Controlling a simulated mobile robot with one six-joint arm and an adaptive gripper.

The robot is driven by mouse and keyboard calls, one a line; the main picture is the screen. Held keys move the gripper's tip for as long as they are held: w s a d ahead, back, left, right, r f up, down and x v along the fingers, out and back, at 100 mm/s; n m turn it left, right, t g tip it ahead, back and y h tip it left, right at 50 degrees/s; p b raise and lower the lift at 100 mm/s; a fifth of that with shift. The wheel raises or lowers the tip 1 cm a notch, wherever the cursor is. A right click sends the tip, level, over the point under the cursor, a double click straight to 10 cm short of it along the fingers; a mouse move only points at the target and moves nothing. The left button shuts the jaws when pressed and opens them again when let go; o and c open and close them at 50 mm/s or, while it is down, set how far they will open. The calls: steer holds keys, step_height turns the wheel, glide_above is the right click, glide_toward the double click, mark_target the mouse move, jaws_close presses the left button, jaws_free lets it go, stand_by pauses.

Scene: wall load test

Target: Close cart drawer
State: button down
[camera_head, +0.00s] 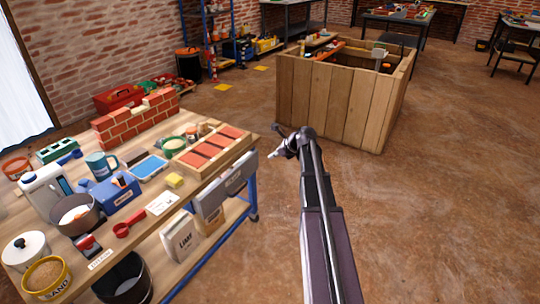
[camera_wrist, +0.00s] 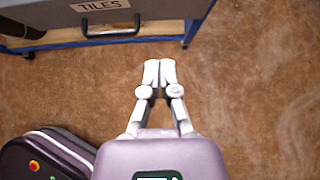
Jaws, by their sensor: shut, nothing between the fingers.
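The wooden-topped cart (camera_head: 245,137) stands at the left in the head view. A grey drawer front (camera_head: 226,187) shows along its right side, below the top; it seems to stand out a little from the edge, but I cannot tell how far. In the wrist view the drawer front (camera_wrist: 160,10) is at the top, with a TILES label (camera_wrist: 101,5) and a dark bar handle (camera_wrist: 110,29). My gripper (camera_wrist: 159,68) is shut and empty, pointing toward the drawer front and apart from it. In the head view my gripper (camera_head: 283,152) is right of the cart's far corner.
The cart top holds a brick wall piece (camera_head: 135,118), a tray of red tiles (camera_head: 212,150), tools and pots. A lime bag (camera_head: 182,238) sits on the lower shelf. A big wooden crate (camera_head: 340,103) stands beyond my arm. The floor at the right is clear.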

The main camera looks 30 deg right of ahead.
steer(key=c, duration=1.4)
jaws_free()
steer(key=c, duration=0.7)
jaws_free()
steer(key=shift+s+f, duration=0.1)
steer(key=shift+f, duration=0.05)
steer(key=n+t+y+b, duration=0.3)
steer(key=n+t+b, duration=0.2)
steer(key=n+b, duration=1.4)
glide_toward(241, 188)
steer(key=s+d+m+b, duration=0.2)
steer(key=s, duration=0.1)
steer(key=shift+s+f+n+t+b, duration=0.2)
steer(key=shift+n+t+b, duration=0.1)
steer(key=shift+n+b, duration=0.2)
steer(key=shift+w, duration=0.2)
steer(key=b+x, duration=0.2)
steer(key=x, duration=1.1)
steer(key=shift+w+a+b, duration=0.2)
steer(key=shift+a+b, duration=0.15)
